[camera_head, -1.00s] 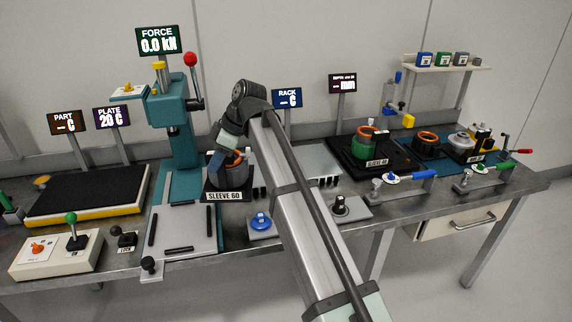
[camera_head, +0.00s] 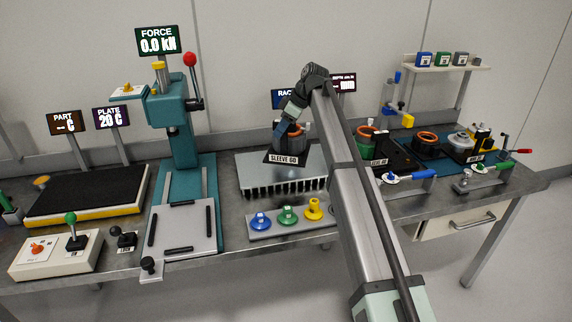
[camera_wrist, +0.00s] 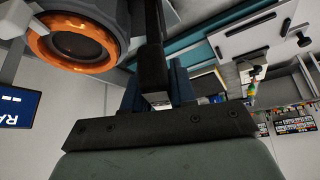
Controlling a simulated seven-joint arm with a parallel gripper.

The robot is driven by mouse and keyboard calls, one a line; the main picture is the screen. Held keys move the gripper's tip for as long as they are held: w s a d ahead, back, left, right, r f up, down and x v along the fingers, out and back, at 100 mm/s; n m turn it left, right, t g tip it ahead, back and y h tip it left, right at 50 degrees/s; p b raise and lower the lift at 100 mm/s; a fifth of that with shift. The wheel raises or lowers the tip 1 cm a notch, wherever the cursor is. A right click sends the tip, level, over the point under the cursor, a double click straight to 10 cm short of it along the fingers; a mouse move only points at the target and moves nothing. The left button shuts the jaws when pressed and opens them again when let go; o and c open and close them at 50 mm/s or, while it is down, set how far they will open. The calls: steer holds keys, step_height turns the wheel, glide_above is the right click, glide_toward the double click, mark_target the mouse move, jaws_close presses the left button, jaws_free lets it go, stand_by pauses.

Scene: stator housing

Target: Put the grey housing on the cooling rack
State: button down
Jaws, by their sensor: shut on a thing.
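The grey housing (camera_head: 294,140), with an orange copper winding at its top, is held by my gripper (camera_head: 284,128). A black plate labelled SLEEVE 60 (camera_head: 285,159) shows directly under the housing and is with it. The cooling rack (camera_head: 268,191), a grey finned block, lies below them; the housing and plate are over its rear middle. I cannot tell whether the plate touches the rack. In the wrist view the housing's orange ring (camera_wrist: 72,42) fills the upper left, beside a dark finger. My gripper is shut on the housing.
A panel with blue, green and yellow knobs (camera_head: 288,216) stands in front of the rack. The teal press (camera_head: 176,130) is to the left. A green housing (camera_head: 364,137) on a black plate is to the right, partly behind my arm. The RACK display (camera_head: 282,98) is behind.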

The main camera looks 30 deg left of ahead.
mark_target(297, 133)
steer(key=w+a, duration=0.2)
steer(key=w+a+r, duration=0.1)
steer(key=w, duration=0.2)
steer(key=shift+a+r, duration=0.15)
steer(key=shift+a, duration=0.25)
steer(key=shift+n, duration=0.3)
steer(key=shift+f, duration=5.15)
steer(key=c, duration=0.9)
jaws_free()
steer(key=v, duration=1.2)
steer(key=shift+w, duration=0.1)
